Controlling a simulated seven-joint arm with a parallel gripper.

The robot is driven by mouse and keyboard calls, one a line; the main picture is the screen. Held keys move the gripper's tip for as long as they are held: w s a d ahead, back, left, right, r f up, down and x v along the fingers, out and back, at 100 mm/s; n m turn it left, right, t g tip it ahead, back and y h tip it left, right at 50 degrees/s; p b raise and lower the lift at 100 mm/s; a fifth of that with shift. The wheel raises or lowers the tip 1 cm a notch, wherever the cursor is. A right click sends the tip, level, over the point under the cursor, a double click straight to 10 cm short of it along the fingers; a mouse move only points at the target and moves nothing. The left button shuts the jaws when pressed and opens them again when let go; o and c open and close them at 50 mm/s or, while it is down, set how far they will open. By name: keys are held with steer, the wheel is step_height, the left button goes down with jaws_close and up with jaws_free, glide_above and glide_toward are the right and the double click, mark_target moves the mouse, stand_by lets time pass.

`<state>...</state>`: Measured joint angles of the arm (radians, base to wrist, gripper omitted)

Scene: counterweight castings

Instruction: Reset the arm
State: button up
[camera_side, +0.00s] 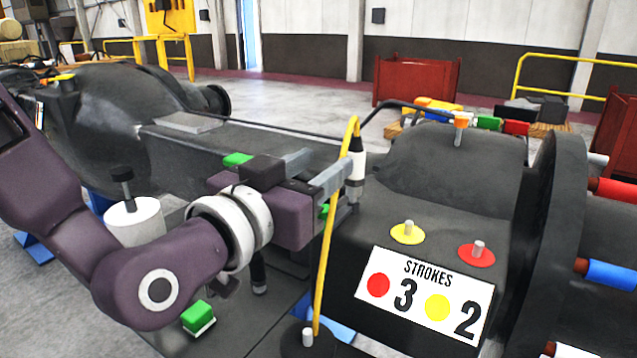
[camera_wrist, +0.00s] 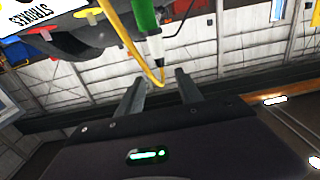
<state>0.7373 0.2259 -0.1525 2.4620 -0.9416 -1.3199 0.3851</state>
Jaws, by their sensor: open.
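My gripper (camera_side: 332,162) is open above the dark casting on the left of the sign, its two grey fingers pointing right. A slim tool with a black and white body (camera_side: 357,160) stands upright close by the fingertips, with a yellow hose at its top. In the wrist view my gripper's fingers (camera_wrist: 159,76) are spread apart. A green, white and black tool (camera_wrist: 155,35) shows beyond and between the fingertips, with the yellow hose (camera_wrist: 124,60) beside it. I cannot tell whether the fingers touch the tool.
A sign reading STROKES, red 3, yellow 2 (camera_side: 424,297) is on the casting (camera_side: 455,175). A yellow button (camera_side: 408,233) and a red button (camera_side: 477,256) are above it. A white cylinder with a black knob (camera_side: 134,221) and a green block (camera_side: 198,317) are near my arm.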

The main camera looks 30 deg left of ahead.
stand_by(0.3)
steer(key=s+a+f+g, duration=0.3)
steer(key=s+a+g, duration=0.1)
steer(key=s, duration=0.4)
steer(key=s+a+f+g, duration=0.3)
steer(key=s+a+g, duration=0.1)
steer(key=s+a, duration=0.3)
steer(key=s+a+f+g, duration=0.3)
steer(key=s+a, duration=0.3)
steer(key=s, duration=0.3)
steer(key=shift+f+g, duration=0.25)
steer(key=shift+g, duration=0.45)
